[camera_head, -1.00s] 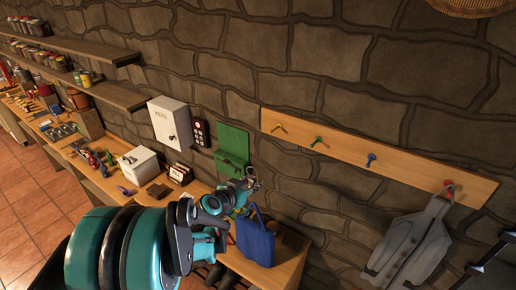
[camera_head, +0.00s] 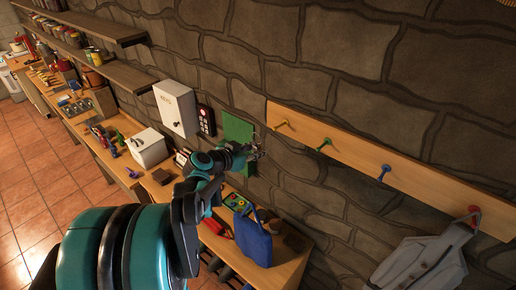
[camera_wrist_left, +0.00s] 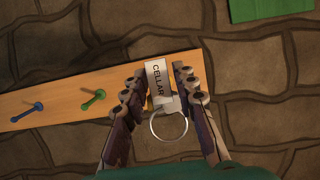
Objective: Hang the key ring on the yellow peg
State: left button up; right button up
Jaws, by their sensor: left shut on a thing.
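The key ring (camera_wrist_left: 168,127) has a white tag (camera_wrist_left: 157,80) reading CELLAR. In the left wrist view the tag sits between the fingers of my left gripper (camera_wrist_left: 160,84), which is shut on it, with the metal loop toward the camera. The yellow peg (camera_head: 281,124) is at the left end of the wooden rack (camera_head: 345,148). In the head view my left gripper (camera_head: 256,152) is below and left of that peg, apart from it in the picture. In the wrist view a yellow bit shows beside the tag; I cannot tell whether it is the peg.
Green (camera_head: 324,144), blue (camera_head: 384,172) and red (camera_head: 474,212) pegs follow along the rack. A grey jacket (camera_head: 425,262) hangs at the red one. A white key cabinet (camera_head: 176,108) and a green panel (camera_head: 236,130) are left of my gripper. A blue bag (camera_head: 252,240) is below.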

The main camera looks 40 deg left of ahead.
pick_arm(q)
jog(key=shift+s, duration=0.1)
jog(key=shift+w, duration=0.3)
jog(key=shift+w+f+b, duration=0.2)
jog(key=shift+w+b, duration=0.25)
jog(key=shift+w, duration=0.15)
jog(key=r+b+x, duration=0.1)
jog(key=b+x, duration=0.4)
jog(key=x, duration=0.6)
jog(key=shift+w, duration=0.45)
jog(key=shift+d+r, duration=0.15)
jog(key=shift+r, duration=0.05)
jog(key=o, duration=1)
jog(key=shift+o, duration=0.2)
